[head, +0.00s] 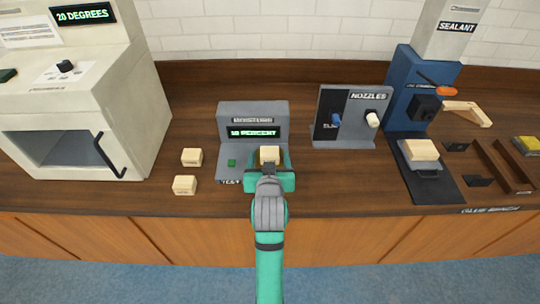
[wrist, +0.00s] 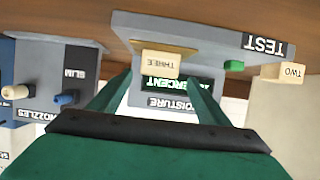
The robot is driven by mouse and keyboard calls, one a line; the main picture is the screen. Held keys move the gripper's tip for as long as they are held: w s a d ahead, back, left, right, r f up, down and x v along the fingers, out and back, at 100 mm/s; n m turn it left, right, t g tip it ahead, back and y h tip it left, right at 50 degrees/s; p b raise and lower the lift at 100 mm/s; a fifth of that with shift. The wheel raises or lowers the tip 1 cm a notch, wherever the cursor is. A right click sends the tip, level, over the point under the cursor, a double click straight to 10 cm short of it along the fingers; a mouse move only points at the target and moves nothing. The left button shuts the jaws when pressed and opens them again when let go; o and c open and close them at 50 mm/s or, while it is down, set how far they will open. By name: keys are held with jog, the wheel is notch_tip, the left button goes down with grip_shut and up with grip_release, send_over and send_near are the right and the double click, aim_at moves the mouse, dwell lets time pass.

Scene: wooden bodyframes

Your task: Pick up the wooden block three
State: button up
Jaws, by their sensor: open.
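The wooden block three (wrist: 160,63) is a pale block with the word THREE on its face, upside down in the wrist view. In the head view the block (head: 269,153) rests on the grey moisture tester (head: 253,110). My gripper (head: 271,165) is open at the tester, just on the near side of the block. In the wrist view the open green fingers of my gripper (wrist: 160,82) reach toward the block, one on each side. I cannot tell whether they touch it. My gripper hides the block's lower part in the head view.
Two more pale blocks (head: 192,157) (head: 184,185) lie left of the tester; one reads TWO (wrist: 284,72). A white oven-like machine (head: 75,120) stands at the left. A nozzle stand (head: 350,118) and a blue sealant machine (head: 415,90) stand at the right.

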aim_at(270, 153)
jog(key=x, duration=0.5)
jog(key=shift+d, duration=0.1)
jog(key=c, duration=1.3)
jog(key=shift+o, duration=0.2)
jog(key=shift+r, duration=0.1)
